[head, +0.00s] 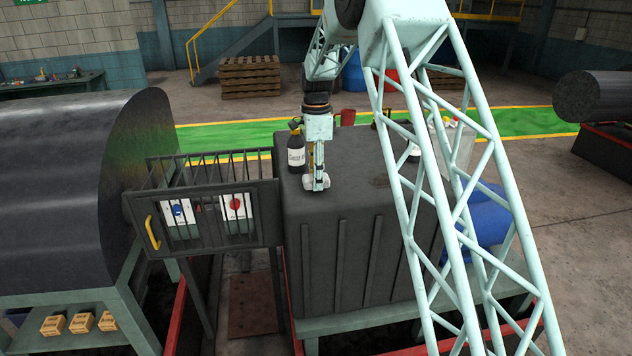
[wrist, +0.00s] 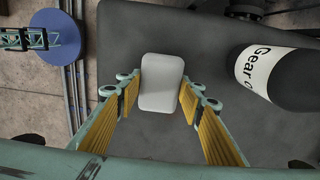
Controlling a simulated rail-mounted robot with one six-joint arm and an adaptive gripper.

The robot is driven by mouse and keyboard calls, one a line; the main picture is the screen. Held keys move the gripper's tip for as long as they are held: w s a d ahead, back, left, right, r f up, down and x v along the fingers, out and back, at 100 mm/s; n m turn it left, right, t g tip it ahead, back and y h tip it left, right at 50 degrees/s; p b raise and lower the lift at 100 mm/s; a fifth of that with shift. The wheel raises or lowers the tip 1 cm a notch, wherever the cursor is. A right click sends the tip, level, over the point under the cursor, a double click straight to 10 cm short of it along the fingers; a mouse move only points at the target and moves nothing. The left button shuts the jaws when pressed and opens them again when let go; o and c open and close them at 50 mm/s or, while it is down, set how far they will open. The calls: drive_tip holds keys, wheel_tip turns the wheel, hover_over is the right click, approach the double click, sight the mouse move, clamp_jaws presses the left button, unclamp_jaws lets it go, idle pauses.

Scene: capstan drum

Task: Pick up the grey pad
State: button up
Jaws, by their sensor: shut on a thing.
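The grey pad (wrist: 161,70) is a small pale block with rounded corners. In the wrist view it sits between the two fingertips of my gripper (wrist: 160,90), which touch its left and right sides. In the head view my gripper (head: 317,183) points down over the dark box-shaped housing (head: 350,240), near its front left edge. The pad (head: 307,183) shows there as a pale piece, partly hidden by the finger. I cannot tell whether it still touches the housing top.
A dark bottle with a white label (head: 296,156) stands close behind my gripper; the wrist view shows it at right (wrist: 258,75). A red mug (head: 347,117) is farther back. A barred cage (head: 205,205) with switches adjoins the housing at left. The housing top in front is clear.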

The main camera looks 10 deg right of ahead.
drive_tip(key=shift+r, duration=1.2)
drive_tip(key=s+d+r+b, duration=0.1)
drive_tip(key=s+d+b, duration=0.2)
drive_tip(key=s, duration=1.2)
drive_tip(key=d, duration=0.2)
drive_tip(key=shift+d+r, duration=0.2)
drive_tip(key=shift+d, duration=0.15)
